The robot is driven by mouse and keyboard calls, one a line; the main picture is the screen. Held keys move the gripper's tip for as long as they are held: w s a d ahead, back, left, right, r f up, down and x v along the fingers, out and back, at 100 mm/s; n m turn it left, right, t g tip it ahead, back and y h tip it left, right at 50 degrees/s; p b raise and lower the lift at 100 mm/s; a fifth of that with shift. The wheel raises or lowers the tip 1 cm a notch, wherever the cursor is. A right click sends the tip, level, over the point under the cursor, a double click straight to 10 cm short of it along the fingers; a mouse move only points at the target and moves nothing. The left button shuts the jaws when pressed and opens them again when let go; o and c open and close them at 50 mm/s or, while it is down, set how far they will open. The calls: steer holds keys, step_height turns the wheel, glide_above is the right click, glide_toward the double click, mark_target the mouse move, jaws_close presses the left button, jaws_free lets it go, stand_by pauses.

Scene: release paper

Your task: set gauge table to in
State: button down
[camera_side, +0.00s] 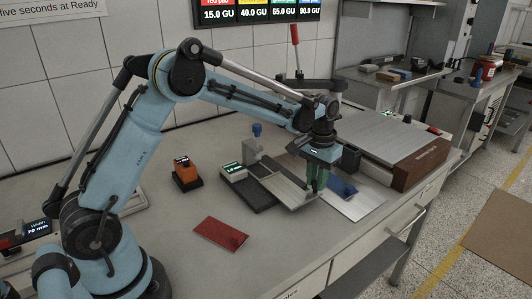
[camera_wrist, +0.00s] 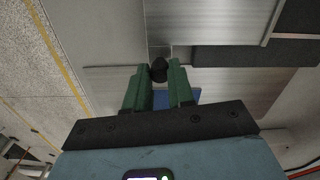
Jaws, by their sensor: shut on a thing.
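The gauge table appears to be the flat metal plate (camera_side: 284,188) beside a dark base (camera_side: 250,193) with a small green-lit display (camera_side: 232,168). A gauge post with a blue top (camera_side: 257,130) stands behind it. My gripper (camera_side: 316,190) is down at the plate's right end, pointing downward. In the wrist view, its green fingers (camera_wrist: 158,73) are shut on a small black knob (camera_wrist: 158,66) by the edge of the metal plates. In the side view the fingers hide the knob. The plate's exact travel position cannot be told.
A blue pad (camera_side: 342,187) lies on a metal sheet just right of my gripper. A red pad (camera_side: 221,234) lies on the front of the bench. An orange device (camera_side: 185,174) stands left. A large brown-sided box (camera_side: 418,165) with a metal top stands at right.

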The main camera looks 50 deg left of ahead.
steer(key=a, duration=0.9)
steer(key=shift+a, duration=0.1)
steer(key=c, duration=1)
jaws_free()
steer(key=shift+o, duration=0.2)
steer(key=shift+r, duration=0.1)
steer(key=shift+r, duration=0.25)
step_height(320, 180, up, 12)
steer(key=shift+f, duration=0.25)
